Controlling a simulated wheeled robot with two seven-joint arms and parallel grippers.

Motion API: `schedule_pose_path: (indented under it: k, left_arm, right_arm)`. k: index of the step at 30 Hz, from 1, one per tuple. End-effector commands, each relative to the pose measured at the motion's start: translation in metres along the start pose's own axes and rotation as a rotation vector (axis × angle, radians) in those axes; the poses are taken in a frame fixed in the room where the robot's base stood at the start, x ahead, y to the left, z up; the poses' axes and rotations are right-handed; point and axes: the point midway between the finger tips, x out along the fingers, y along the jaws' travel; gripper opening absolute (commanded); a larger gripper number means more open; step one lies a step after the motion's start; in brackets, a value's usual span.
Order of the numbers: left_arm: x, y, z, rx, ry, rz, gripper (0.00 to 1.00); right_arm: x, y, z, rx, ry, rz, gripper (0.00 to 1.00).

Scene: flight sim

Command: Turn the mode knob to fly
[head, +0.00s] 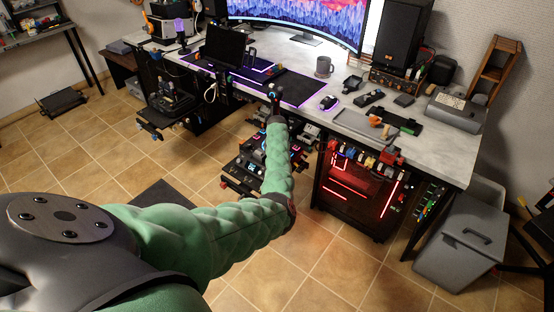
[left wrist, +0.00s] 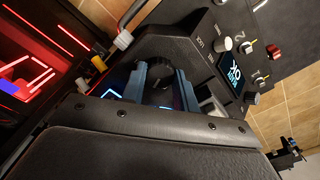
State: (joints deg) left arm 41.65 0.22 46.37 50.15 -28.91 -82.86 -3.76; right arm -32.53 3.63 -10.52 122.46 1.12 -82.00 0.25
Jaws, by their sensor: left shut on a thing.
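In the left wrist view my left gripper (left wrist: 160,86) has its two blue-grey fingers on either side of a dark round knob (left wrist: 157,72), shut on it. The knob sits on a black control panel (left wrist: 190,45) and is partly hidden between the fingers. Any lettering around it is too dark and covered to read. A small lit display (left wrist: 233,76) with cyan and white characters is on the same panel. In the head view my green-sleeved left arm reaches to the black panels under the desk; its fingers cannot be made out there. My right gripper is not in view.
On the panel are a pale knob (left wrist: 222,43), a red-capped switch (left wrist: 273,52) and several small controls. A red-lit computer case (head: 355,195) stands to the right under the desk (head: 425,150). A grey bin (head: 460,240) stands further right.

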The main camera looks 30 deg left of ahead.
Motion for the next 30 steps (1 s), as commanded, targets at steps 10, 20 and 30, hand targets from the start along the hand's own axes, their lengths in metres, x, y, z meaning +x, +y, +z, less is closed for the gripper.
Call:
schedule_pose_path:
  k: [10,20,30]
  left_arm:
    - [0.000,0.000,-0.001,-0.001,0.001,0.000,0.52]
    - [-0.002,0.000,0.000,-0.001,0.001,0.000,0.52]
    - [-0.047,0.000,-0.001,-0.002,0.003,0.000,0.52]
  right_arm:
    - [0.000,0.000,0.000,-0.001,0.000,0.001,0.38]
    - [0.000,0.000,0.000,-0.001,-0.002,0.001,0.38]
    - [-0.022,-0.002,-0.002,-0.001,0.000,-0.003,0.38]
